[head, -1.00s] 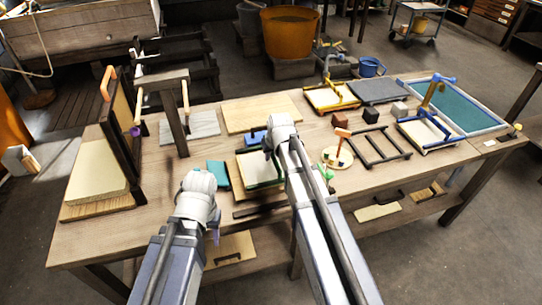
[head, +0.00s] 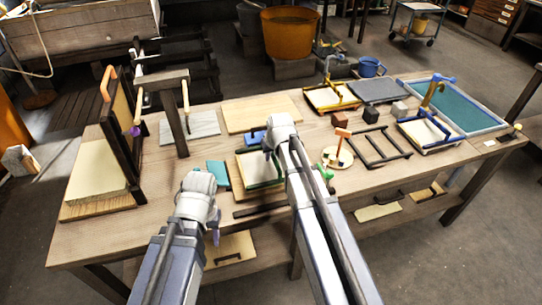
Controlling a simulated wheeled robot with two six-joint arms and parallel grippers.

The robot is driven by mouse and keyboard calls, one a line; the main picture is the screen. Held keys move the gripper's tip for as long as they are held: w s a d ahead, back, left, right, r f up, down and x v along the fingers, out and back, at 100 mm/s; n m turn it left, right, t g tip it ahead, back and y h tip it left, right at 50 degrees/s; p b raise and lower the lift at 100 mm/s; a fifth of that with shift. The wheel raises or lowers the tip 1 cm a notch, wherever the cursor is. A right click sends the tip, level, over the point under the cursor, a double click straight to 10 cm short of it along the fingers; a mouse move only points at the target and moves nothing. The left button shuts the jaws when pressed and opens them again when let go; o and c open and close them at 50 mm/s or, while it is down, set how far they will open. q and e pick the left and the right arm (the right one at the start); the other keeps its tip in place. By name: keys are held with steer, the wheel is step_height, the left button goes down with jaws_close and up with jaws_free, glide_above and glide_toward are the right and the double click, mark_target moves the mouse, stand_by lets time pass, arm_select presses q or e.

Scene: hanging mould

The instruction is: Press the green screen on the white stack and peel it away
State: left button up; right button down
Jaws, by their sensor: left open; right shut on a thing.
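I cannot tell whether the two touch. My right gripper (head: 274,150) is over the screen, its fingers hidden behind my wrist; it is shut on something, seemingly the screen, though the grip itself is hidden. My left gripper (head: 203,200) is left of the screen, over the table's front edge. It is open, its fingers mostly hidden by its wrist.
Left stands a tall dark frame (head: 122,135) by a cream board (head: 97,172). Behind are a wooden post (head: 174,125) and a bare board (head: 262,113). A teal block (head: 217,173) lies left of the screen. An orange-handled tool (head: 341,145) and a dark rack (head: 375,147) are right.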

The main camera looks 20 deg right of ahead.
steer(key=shift+r+p, duration=0.2)
steer(key=shift+p, duration=0.1)
steer(key=shift+r+p, duration=0.85)
steer(key=shift+r, duration=0.05)
steer(key=shift+r, duration=0.15)
step_height(320, 180, up, 7)
steer(key=p, duration=0.7)
